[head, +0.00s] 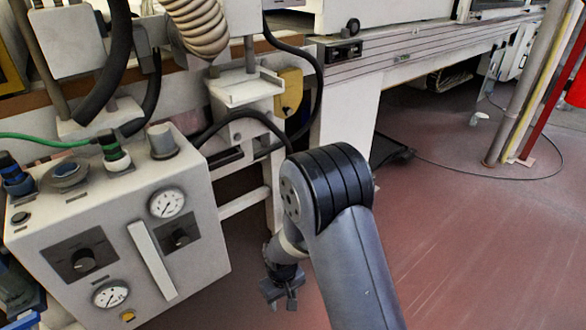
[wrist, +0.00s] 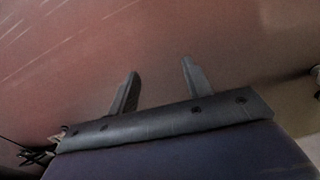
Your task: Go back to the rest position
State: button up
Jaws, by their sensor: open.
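My gripper (head: 283,298) hangs low in the middle of the head view, below the bent elbow of my arm. It is just right of the grey control box (head: 215,235); I cannot tell how far apart they are. In the wrist view my gripper (wrist: 158,82) shows two dark fingers spread apart, with nothing between them. Red-brown floor (wrist: 120,40) lies beyond the fingertips.
The control box carries gauges, knobs and a pale upright bar (head: 152,260). A white machine frame (head: 345,118) stands behind my arm. Posts (head: 530,90) and a thin cable (head: 480,172) on the floor are at the right. Open floor (head: 480,250) lies right of my arm.

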jog(key=s+d+r+m+p, duration=0.1)
jog(key=s+d+r, duration=0.3)
jog(key=d+r, duration=0.4)
jog(key=shift+r+m, duration=0.7)
jog(key=shift+r, duration=1.1)
jog(key=shift+d, duration=0.15)
